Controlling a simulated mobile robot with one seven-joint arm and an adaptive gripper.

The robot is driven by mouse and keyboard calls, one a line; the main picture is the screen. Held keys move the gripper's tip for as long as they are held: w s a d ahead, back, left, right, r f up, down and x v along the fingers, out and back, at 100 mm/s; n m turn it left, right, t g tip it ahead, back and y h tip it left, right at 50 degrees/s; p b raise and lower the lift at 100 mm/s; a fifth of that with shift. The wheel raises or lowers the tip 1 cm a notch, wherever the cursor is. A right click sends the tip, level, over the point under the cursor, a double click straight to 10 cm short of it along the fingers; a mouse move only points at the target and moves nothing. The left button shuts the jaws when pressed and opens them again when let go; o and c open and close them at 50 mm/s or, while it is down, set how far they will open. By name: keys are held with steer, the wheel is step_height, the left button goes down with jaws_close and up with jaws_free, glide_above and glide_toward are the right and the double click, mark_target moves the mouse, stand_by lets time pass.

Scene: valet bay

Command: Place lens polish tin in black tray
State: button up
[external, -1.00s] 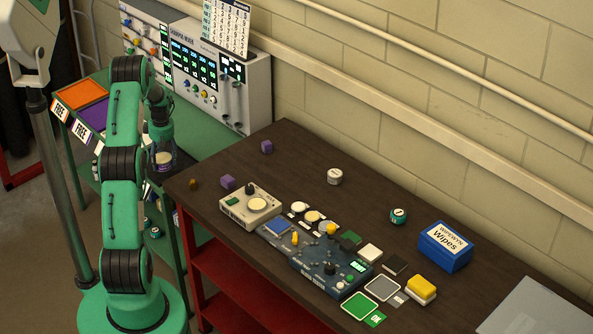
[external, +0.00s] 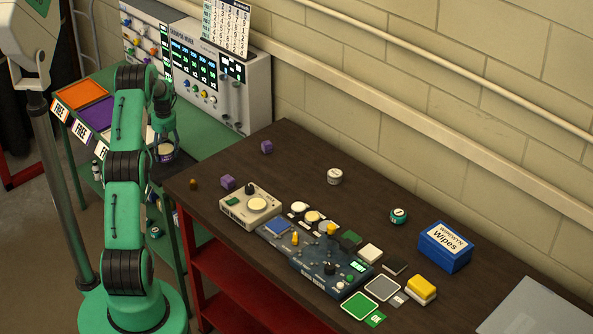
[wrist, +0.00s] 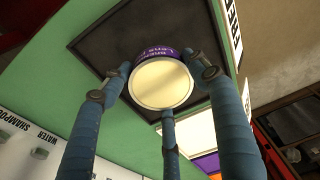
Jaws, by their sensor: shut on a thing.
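The lens polish tin has a cream lid and a purple label band. My gripper (wrist: 165,90) is shut on it, with its blue fingers around the tin's side, and the tin (wrist: 161,84) shows lid-on in the wrist view. In the external view the gripper (external: 165,143) holds the tin (external: 165,153) at the green cart, partly hidden by the fingers. I cannot tell whether the tin touches the tray.
Orange (external: 80,91) and purple (external: 97,113) trays lie on the green cart beside FREE signs. A mixing machine (external: 215,75) stands behind. The dark table (external: 300,155) at right holds purple cubes, round tins, a control board and a blue wipes box (external: 445,248).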

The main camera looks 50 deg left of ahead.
mark_target(166, 157)
steer(key=shift+f+b, duration=0.4)
steer(key=shift+f, duration=1.25)
steer(key=shift+f, duration=0.1)
steer(key=o, duration=1.4)
steer(key=shift+c, duration=0.2)
steer(key=r, duration=0.4)
steer(key=d+r+p, duration=0.1)
steer(key=r, duration=0.3)
steer(key=r+p, duration=0.1)
steer(key=r, duration=0.3)
steer(key=shift+w+d, duration=0.1)
steer(key=shift+d, duration=0.05)
steer(key=shift+r, duration=0.1)
